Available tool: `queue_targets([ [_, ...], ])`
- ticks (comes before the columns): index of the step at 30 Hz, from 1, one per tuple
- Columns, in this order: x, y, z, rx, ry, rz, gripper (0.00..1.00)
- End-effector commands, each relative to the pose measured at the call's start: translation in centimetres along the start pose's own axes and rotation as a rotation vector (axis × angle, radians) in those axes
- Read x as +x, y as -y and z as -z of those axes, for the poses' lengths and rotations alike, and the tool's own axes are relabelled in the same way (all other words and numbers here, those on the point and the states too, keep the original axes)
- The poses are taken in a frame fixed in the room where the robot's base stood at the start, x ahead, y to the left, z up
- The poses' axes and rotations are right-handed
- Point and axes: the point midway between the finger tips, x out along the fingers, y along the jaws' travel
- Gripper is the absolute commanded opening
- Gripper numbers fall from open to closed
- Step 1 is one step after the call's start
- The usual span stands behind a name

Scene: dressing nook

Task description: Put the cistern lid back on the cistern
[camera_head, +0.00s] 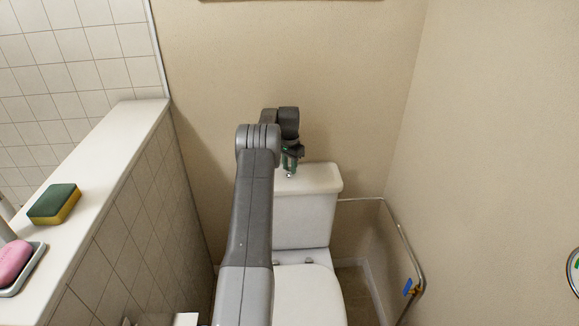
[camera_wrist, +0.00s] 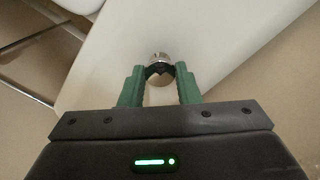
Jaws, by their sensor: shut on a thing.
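The white cistern lid (camera_head: 320,179) is at the top of the white cistern (camera_head: 302,222) in the head view, lined up over it. I cannot tell whether it rests fully on the rim or hangs just above it. My gripper (camera_head: 290,172) points down at the left part of the lid; my arm hides some of the lid and the cistern. In the wrist view my gripper (camera_wrist: 160,77) has its green fingers shut on the chrome knob (camera_wrist: 159,59) of the lid (camera_wrist: 195,30). The lid's underside is hidden.
A tiled half wall (camera_head: 118,145) stands at left, with a sponge (camera_head: 55,204) and a pink soap (camera_head: 14,262) on its ledge. A metal rail (camera_head: 404,246) runs along the right wall. The toilet seat (camera_head: 308,295) is below the cistern.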

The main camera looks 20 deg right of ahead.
Motion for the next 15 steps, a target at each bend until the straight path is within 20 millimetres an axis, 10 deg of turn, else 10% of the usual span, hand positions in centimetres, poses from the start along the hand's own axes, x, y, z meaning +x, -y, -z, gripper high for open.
queue_targets([
  [15, 0.63, 0.03, 0.04, 0.0, -0.002, 0.001, 0.0],
])
